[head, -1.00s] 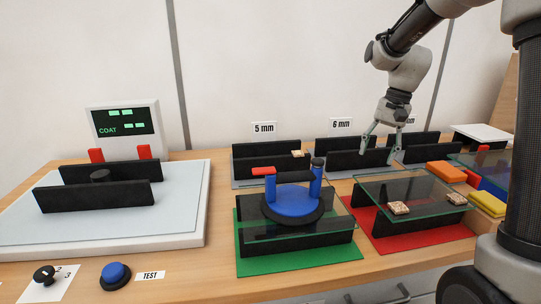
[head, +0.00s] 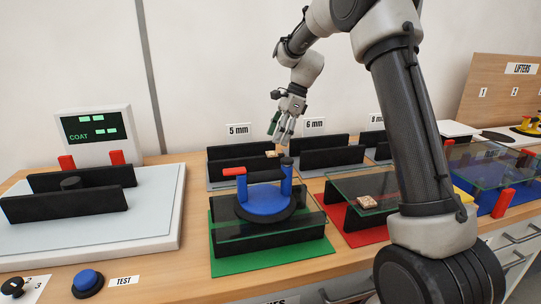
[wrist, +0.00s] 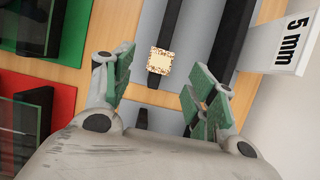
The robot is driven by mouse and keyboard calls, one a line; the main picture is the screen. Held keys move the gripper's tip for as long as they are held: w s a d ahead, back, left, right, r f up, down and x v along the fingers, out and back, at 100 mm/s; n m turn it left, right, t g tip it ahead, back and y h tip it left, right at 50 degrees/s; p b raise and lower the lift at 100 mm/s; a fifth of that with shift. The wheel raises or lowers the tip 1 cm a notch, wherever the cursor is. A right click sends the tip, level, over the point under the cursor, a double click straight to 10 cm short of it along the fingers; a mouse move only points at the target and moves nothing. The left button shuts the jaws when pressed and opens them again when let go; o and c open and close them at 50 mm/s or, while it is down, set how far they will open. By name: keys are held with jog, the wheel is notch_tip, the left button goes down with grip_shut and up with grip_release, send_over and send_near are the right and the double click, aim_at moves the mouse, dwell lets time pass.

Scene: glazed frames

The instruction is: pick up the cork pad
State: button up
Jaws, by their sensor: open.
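A small speckled cork pad (head: 271,154) lies on the right part of the black rack under the 5 mm label. In the wrist view the cork pad (wrist: 160,62) sits on a black bar, ahead of and between my fingers. My gripper (head: 281,130) is above the racks, just above and to the right of that pad, pointing down. Its green-padded fingers are spread and empty, and the wrist view shows the gap between them (wrist: 160,88). Another cork pad (head: 367,202) lies on the glass pane over the red mat.
A blue suction lifter (head: 264,202) stands on glass over the green mat (head: 275,261), in front of the racks. The 6 mm rack (head: 335,157) is just right of my gripper. A coat meter (head: 95,130) and a grey platform (head: 155,215) stand at left.

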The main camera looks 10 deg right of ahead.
aim_at(270, 153)
jog(key=x, duration=0.5)
jog(key=shift+w, duration=0.1)
jog(key=c, duration=0.7)
